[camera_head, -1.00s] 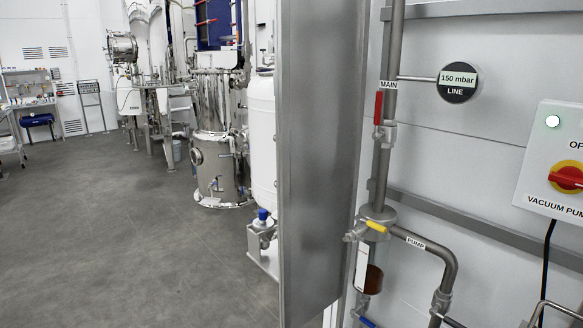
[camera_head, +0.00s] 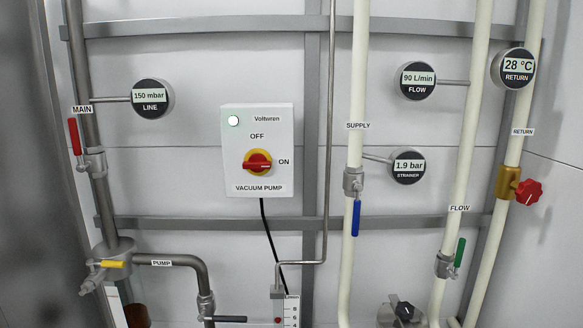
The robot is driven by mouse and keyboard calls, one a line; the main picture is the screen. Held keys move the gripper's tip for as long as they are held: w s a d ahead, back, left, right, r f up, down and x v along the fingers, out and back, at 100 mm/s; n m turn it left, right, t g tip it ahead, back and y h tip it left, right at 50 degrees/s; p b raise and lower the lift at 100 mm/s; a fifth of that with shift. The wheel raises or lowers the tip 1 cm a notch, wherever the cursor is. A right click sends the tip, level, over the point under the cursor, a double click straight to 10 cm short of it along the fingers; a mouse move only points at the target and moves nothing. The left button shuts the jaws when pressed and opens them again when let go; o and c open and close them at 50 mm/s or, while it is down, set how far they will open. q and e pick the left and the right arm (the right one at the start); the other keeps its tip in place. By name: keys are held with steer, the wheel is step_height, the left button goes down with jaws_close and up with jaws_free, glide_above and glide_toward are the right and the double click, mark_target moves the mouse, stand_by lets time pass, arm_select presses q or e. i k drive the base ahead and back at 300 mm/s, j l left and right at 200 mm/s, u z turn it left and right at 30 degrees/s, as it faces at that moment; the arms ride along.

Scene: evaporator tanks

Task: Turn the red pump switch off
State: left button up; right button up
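The red pump switch (camera_head: 257,162) is a red rotary handle on a yellow round plate, on a white box (camera_head: 237,182) labelled VACUUM PUMP. The handle lies roughly horizontal, pointing toward the ON label at its right. The OFF label is above it. A pale lamp glows at the box's upper left. The box is on the wall, left of the picture's middle. Neither of my grippers shows in the head view.
Left of the box are a MAIN pipe with a red lever (camera_head: 74,136), a 150 mbar gauge (camera_head: 150,97) and a yellow lever (camera_head: 112,264). Right are cream pipes with a blue lever (camera_head: 356,218), green lever (camera_head: 460,252) and red knob (camera_head: 528,192). A grey panel (camera_head: 30,180) borders the left.

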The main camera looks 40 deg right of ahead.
mark_target(257, 162)
steer(key=z, duration=0.95)
